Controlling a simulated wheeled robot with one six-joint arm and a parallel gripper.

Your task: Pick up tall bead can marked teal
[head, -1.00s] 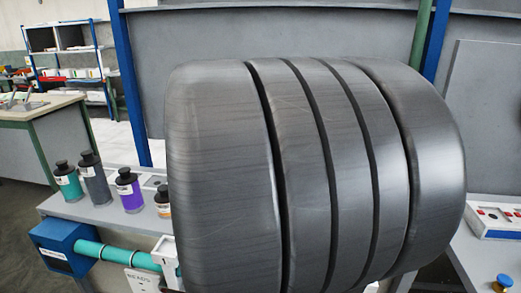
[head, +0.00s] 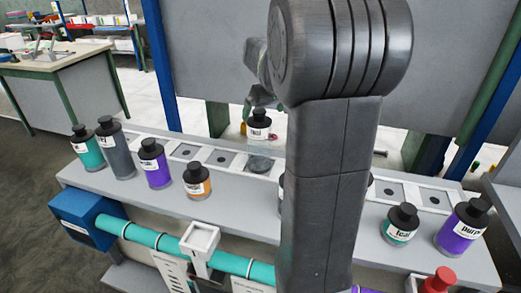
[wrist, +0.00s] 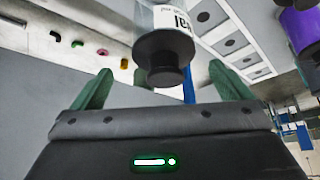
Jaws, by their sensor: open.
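My gripper (head: 262,98) is open just above a black-capped can (head: 259,126) at the rear of the bench. In the wrist view, that can's label (wrist: 174,18) shows letters like "al"; the rest is cut off. Its black cap (wrist: 163,58) lies between the green fingers (wrist: 164,88), with no clear contact. The can's body looks clear or pale. A short can (head: 401,226) at right has a label reading like "teal". A taller teal-coloured can (head: 87,150) stands at far left, its label too small to read.
Beside it stand a grey can (head: 116,152), a purple can (head: 155,167) and an orange can (head: 196,182). Another purple can (head: 462,228) is at far right. My arm hides the bench's middle. A teal pipe (head: 150,238) and blue box (head: 85,218) run along the front.

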